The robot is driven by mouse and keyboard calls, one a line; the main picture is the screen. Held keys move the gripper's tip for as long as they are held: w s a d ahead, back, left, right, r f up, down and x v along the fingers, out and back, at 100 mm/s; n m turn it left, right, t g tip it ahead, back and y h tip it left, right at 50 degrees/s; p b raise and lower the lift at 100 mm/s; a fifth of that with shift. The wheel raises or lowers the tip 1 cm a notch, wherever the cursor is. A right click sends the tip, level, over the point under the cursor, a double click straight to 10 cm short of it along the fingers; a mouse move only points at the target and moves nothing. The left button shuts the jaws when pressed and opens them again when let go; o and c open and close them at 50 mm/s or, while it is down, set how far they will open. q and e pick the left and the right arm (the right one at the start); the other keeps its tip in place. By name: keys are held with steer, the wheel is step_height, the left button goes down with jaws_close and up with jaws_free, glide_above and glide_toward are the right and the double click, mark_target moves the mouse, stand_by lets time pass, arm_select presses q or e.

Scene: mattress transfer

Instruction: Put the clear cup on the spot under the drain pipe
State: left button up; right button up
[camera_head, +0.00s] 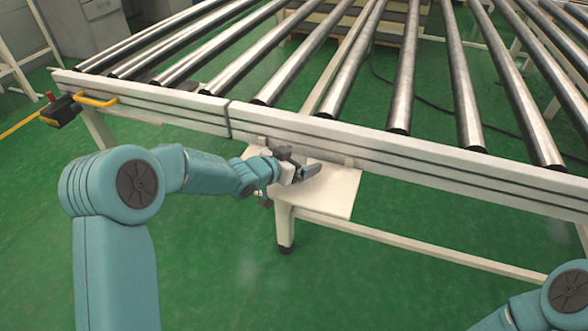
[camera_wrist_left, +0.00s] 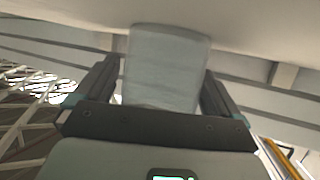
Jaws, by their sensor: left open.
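The clear cup (camera_wrist_left: 165,65) shows in the left wrist view between the two fingers of my left gripper. Its far end meets a pale surface along the top of that view. My left gripper (camera_head: 303,172) is open around the cup, over the small white shelf plate (camera_head: 338,195) beneath the roller table's front rail. Whether the fingers touch the cup is unclear. I cannot make out the cup in the head view. No drain pipe or marked spot can be made out. My right gripper is out of view.
The roller conveyor (camera_head: 400,85) fills the upper part of the head view, its front rail (camera_head: 400,155) close above my left gripper. A table leg (camera_head: 284,228) and a lower bar (camera_head: 400,240) stand below. The green floor (camera_head: 230,270) is clear in front.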

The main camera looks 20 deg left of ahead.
arm_select(q)
steer(key=c, duration=1.1)
steer(key=shift+c, duration=0.2)
